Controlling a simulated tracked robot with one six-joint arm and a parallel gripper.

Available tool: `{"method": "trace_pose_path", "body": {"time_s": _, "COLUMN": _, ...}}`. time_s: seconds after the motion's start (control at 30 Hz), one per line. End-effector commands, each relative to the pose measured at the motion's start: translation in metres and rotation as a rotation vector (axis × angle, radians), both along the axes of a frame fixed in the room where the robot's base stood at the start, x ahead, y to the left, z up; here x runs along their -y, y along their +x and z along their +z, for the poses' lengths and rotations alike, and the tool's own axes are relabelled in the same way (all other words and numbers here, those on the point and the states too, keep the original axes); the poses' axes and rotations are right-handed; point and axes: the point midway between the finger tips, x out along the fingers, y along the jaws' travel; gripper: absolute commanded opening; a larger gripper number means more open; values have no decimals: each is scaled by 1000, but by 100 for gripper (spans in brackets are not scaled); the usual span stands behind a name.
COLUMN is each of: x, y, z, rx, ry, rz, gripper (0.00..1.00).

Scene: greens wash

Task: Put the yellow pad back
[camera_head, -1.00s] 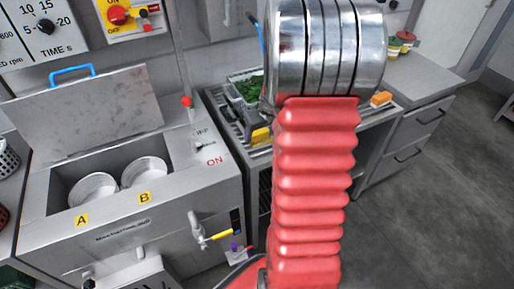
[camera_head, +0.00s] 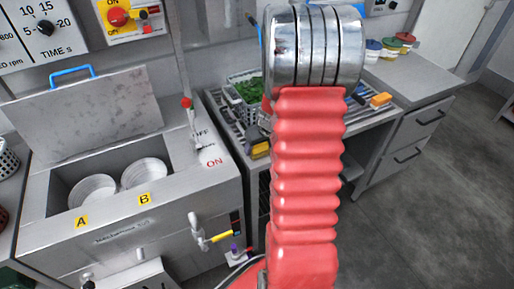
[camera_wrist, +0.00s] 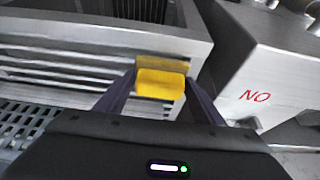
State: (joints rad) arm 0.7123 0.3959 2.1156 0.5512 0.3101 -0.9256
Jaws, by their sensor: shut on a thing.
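The yellow pad (camera_wrist: 160,84) is a small block between the two dark fingers of my gripper (camera_wrist: 161,92) in the wrist view. My gripper is shut on it. In the head view the pad (camera_head: 260,150) shows as a small yellow patch left of my red arm, at the front left of the slatted drain stand (camera_head: 229,125). Most of my gripper is hidden behind the arm there. I cannot tell whether the pad touches the stand.
The steel washing machine (camera_head: 215,185) with its ON and OFF marks stands close left of the stand. A basket of greens (camera_head: 243,91) sits at the stand's back. An orange block (camera_head: 381,99) lies at its right end. Lidded tubs (camera_head: 390,48) stand on the counter behind.

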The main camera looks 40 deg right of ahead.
Motion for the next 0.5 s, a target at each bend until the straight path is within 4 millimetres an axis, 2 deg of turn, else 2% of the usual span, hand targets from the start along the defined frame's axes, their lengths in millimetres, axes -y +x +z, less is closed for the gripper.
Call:
{"method": "trace_pose_path", "body": {"time_s": 0.27, "x": 0, "y": 0, "z": -2, "rx": -1, "ry": 1, "rz": 0, "gripper": 37}}
{"method": "trace_pose_path", "body": {"time_s": 0.3, "x": 0, "y": 0, "z": -2, "rx": 0, "ry": 1, "rz": 0, "gripper": 65}}
{"method": "trace_pose_path", "body": {"time_s": 0.5, "x": -1, "y": 0, "z": -1, "rx": 0, "ry": 1, "rz": 1, "gripper": 79}}
